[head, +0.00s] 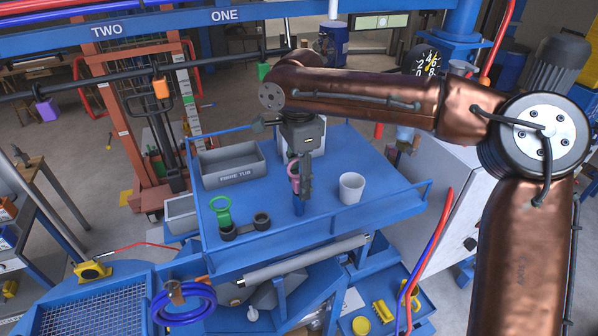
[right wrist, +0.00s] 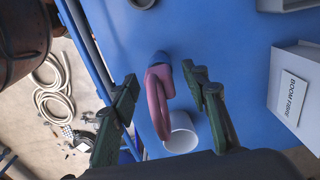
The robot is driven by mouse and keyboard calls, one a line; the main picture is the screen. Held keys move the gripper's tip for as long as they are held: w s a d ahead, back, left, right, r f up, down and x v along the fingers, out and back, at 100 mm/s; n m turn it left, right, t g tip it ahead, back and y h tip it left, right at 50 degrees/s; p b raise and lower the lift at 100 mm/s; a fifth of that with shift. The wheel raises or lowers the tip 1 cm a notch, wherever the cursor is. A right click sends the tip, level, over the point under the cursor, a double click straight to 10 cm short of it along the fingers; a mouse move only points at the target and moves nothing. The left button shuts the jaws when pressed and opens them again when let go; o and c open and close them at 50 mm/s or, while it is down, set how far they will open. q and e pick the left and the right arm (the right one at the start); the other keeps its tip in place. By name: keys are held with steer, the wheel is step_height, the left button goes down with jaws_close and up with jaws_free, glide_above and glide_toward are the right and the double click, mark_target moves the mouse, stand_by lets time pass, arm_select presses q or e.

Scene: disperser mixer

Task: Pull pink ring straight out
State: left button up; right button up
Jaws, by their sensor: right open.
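The pink ring (head: 293,171) is upright at a blue post (head: 299,206) on the blue table; it also shows in the right wrist view (right wrist: 155,100). My right gripper (head: 303,186) points down at the ring, and one dark finger covers part of it in the head view. In the right wrist view my right gripper (right wrist: 160,76) is open, with a finger on each side of the ring and visible gaps between. How deep the fingers reach past the ring I cannot tell. My left gripper is not in view.
A white cup (head: 351,188) stands close to the right of the post. A green ring (head: 222,211) sits with dark round parts at the table's front left. A grey parts tub (head: 232,176) and a white box (right wrist: 292,92) stand farther back. The table has raised rails (head: 378,212).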

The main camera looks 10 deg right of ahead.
steer(key=shift+c, duration=0.3)
jaws_close()
stand_by(0.6)
steer(key=shift+r, duration=0.1)
steer(key=shift+r+p, duration=2.95)
steer(key=shift+p, duration=0.55)
steer(key=shift+r+p, duration=1.95)
steer(key=shift+p, duration=0.3)
